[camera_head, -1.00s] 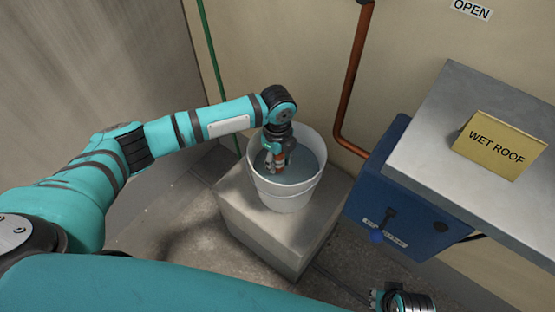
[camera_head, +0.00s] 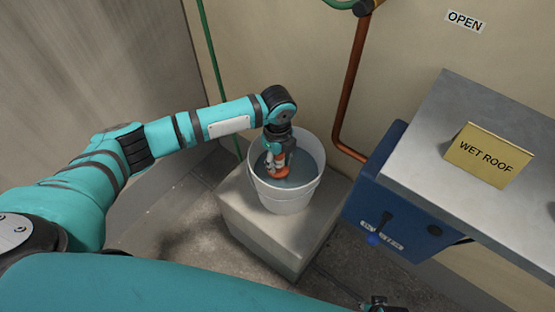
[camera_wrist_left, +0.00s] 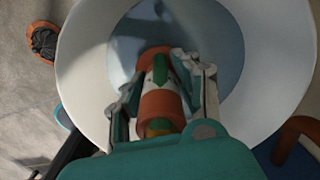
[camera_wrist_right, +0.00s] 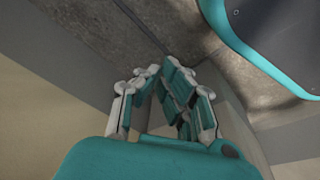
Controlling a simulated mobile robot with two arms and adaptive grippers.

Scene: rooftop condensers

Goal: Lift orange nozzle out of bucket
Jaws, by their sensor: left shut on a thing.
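A white bucket (camera_head: 286,197) stands upright on a pale block and holds bluish water. My left gripper (camera_head: 276,166) reaches down inside the bucket and is shut on the orange nozzle (camera_head: 280,177). In the left wrist view the nozzle (camera_wrist_left: 158,107), orange with green and white parts, sits between the two fingers (camera_wrist_left: 163,75), inside the bucket's rim (camera_wrist_left: 82,70). The gripper hides part of the nozzle. My right gripper (camera_wrist_right: 160,75) is empty, with a gap between its fingers, away from the bucket; only a bit of it shows at the head view's bottom edge.
The pale block (camera_head: 262,230) stands near the wall. To its right are a blue box (camera_head: 395,215) with a lever and a grey counter (camera_head: 430,150) bearing a yellow WET ROOF sign (camera_head: 489,155). A copper pipe (camera_head: 352,95) and green hose (camera_head: 208,55) run along the wall.

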